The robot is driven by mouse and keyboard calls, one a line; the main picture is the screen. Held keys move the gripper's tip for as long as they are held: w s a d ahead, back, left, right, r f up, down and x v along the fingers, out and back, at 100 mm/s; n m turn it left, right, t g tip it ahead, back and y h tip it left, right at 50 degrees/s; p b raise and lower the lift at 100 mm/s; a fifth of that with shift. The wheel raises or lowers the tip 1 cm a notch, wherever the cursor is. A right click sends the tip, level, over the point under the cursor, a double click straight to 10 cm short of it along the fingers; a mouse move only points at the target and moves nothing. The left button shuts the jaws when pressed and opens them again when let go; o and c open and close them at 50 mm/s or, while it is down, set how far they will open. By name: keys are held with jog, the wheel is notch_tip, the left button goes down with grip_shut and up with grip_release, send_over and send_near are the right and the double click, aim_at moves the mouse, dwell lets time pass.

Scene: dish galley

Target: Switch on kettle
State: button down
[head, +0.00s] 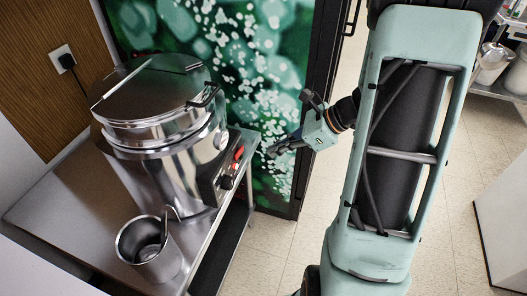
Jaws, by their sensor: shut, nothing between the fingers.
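The kettle (160,140) is a large shiny steel urn with a hinged lid and a dark lid handle. It stands upright on a metal table at the left. On its right side is a dark control panel with a red lit-looking switch (238,153) and a dark knob (226,181) below it. My gripper (272,152) is shut and empty. In the picture it lies to the right of the switch, with its fingertips pointing left towards the panel and a small gap between them.
A steel cup (150,255) with a utensil stands on the metal table (60,205) in front of the kettle. A black plug (66,61) sits in a wall socket. A green patterned panel (240,60) is behind. Tiled floor is clear at right, beside a white unit (503,220).

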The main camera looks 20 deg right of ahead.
jog(key=v, duration=0.4)
jog(key=shift+s+a, duration=0.2)
jog(key=shift+s, duration=0.05)
